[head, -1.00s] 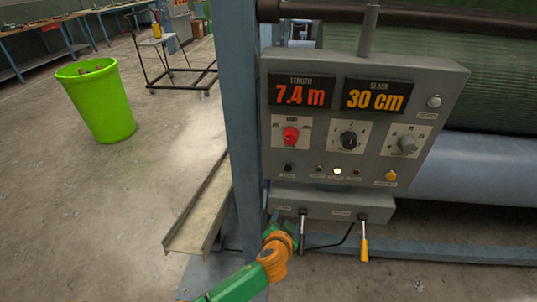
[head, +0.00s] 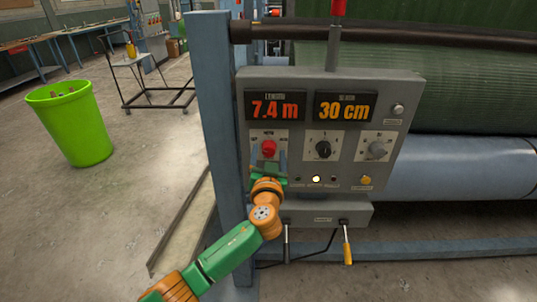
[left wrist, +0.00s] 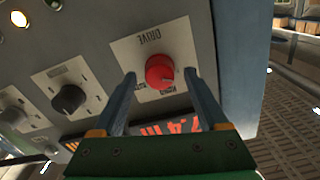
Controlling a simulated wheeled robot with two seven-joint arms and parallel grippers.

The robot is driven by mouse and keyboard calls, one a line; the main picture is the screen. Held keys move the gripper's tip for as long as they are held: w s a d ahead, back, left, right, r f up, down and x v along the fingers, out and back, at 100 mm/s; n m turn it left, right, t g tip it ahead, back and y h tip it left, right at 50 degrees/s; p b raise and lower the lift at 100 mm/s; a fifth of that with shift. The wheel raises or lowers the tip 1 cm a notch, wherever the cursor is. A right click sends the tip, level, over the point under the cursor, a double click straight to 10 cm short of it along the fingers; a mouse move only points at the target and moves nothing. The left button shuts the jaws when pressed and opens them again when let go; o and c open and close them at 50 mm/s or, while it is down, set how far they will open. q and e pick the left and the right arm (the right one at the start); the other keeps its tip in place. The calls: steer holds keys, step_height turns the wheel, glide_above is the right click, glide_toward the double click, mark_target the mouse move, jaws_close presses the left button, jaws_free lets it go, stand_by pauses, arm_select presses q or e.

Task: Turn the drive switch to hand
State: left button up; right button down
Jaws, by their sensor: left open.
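The drive switch is a red round knob (head: 268,148) on a white plate at the left of the grey control panel (head: 408,95). In the left wrist view the red knob (left wrist: 159,71) sits on its plate marked DRIVE, which shows upside down. My left gripper (head: 268,158) is open in front of the knob. In the left wrist view the fingers of the left gripper (left wrist: 160,82) stand on either side of the knob, with gaps between; whether they reach its depth I cannot tell. The right gripper does not show.
A black knob (head: 323,149) and a grey knob (head: 376,149) sit to the right on the panel. Displays (head: 275,106) reading 7.4 m and 30 cm are above. Two levers (head: 347,245) hang below. A blue post (head: 215,110) stands close at the left.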

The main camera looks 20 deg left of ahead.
arm_select(q)
steer(key=shift+f, duration=0.1)
jaws_close()
steer(key=m, duration=0.5)
steer(key=shift+m, duration=0.4)
steer(key=m+p, duration=0.1)
steer(key=m, duration=0.5)
steer(key=shift+f, duration=0.1)
stand_by(0.4)
